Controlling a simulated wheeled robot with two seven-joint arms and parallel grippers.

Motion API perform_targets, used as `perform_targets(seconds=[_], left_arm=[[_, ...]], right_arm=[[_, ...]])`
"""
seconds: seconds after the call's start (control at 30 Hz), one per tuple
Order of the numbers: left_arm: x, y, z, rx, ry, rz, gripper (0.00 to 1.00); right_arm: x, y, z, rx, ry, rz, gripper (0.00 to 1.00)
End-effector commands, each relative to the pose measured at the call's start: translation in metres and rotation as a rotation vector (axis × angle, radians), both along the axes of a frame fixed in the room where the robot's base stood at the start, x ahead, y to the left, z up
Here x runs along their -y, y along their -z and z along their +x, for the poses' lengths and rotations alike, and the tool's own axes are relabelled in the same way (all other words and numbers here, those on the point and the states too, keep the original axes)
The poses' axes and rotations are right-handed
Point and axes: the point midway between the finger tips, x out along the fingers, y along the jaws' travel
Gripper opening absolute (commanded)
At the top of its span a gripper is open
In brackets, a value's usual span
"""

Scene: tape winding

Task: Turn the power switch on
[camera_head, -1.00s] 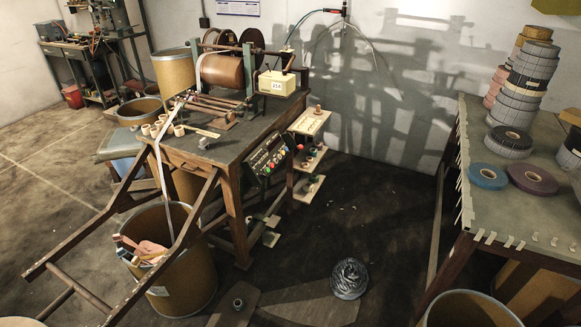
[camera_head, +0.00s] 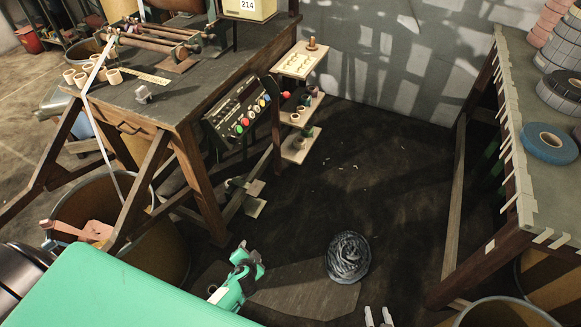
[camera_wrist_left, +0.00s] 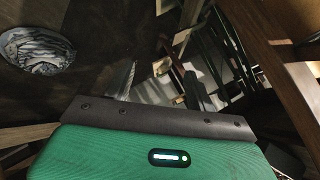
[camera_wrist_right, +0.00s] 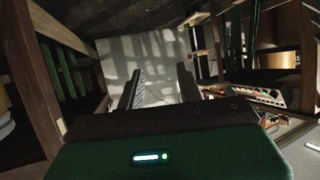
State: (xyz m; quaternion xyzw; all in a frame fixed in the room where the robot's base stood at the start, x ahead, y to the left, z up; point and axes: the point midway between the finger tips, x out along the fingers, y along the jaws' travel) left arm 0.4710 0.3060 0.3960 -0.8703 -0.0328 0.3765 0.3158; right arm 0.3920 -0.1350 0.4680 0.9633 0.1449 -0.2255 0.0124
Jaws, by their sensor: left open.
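The dark control panel (camera_head: 237,112) is mounted on the right side of the workbench. It carries red, green, white and yellow buttons and small knobs; I cannot tell which is the power switch. The panel also shows at the right of the right wrist view (camera_wrist_right: 255,96). My left gripper (camera_head: 243,258) is low in front of the bench, below the panel and apart from it. Its fingers are apart and empty in the left wrist view (camera_wrist_left: 161,82). My right gripper (camera_head: 377,317) shows only its fingertips at the bottom edge. They are apart and empty in the right wrist view (camera_wrist_right: 160,86).
Small wooden shelves (camera_head: 299,62) stand just right of the panel. A dark rounded bundle (camera_head: 348,258) lies on the floor. A table (camera_head: 514,120) with tape rolls stands at right. A bin (camera_head: 70,215) is at left. The floor between bench and table is mostly clear.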

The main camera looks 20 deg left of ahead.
Motion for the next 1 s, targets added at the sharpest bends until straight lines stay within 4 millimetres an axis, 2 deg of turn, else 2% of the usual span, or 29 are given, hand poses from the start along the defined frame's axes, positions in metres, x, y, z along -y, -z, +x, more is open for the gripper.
perform_targets(seconds=[0.03, 0.17, 0.2, 0.33, 0.4, 0.53, 0.6, 0.73, 0.87, 1.0], left_arm=[[-0.006, -0.005, 0.025, 0.078, -0.006, 0.042, 0.56], [-0.020, -0.060, 0.073, 0.271, -0.033, 0.152, 0.56], [-0.024, -0.079, 0.084, 0.333, -0.044, 0.187, 0.56], [-0.037, -0.142, 0.107, 0.531, -0.091, 0.289, 0.56], [-0.041, -0.173, 0.111, 0.625, -0.116, 0.334, 0.56], [-0.047, -0.219, 0.110, 0.760, -0.153, 0.398, 0.56], [-0.048, -0.236, 0.108, 0.807, -0.168, 0.420, 0.56], [-0.051, -0.253, 0.107, 0.852, -0.181, 0.441, 0.56], [-0.057, -0.261, 0.116, 0.858, -0.185, 0.445, 0.56], [-0.070, -0.268, 0.136, 0.857, -0.184, 0.446, 0.56]], right_arm=[[-0.008, -0.010, 0.012, 0.083, -0.003, 0.032, 0.36], [-0.022, -0.075, 0.030, 0.282, -0.009, 0.111, 0.36], [-0.025, -0.097, 0.032, 0.343, -0.010, 0.136, 0.36], [-0.029, -0.164, 0.029, 0.529, -0.011, 0.215, 0.36], [-0.028, -0.196, 0.022, 0.613, -0.011, 0.253, 0.36], [-0.024, -0.243, 0.008, 0.732, -0.008, 0.306, 0.36], [-0.022, -0.260, 0.002, 0.772, -0.007, 0.325, 0.36], [-0.020, -0.275, -0.004, 0.804, -0.006, 0.340, 0.36], [-0.021, -0.275, -0.005, 0.782, -0.008, 0.339, 0.36], [-0.024, -0.263, -0.005, 0.718, -0.013, 0.327, 0.36]])
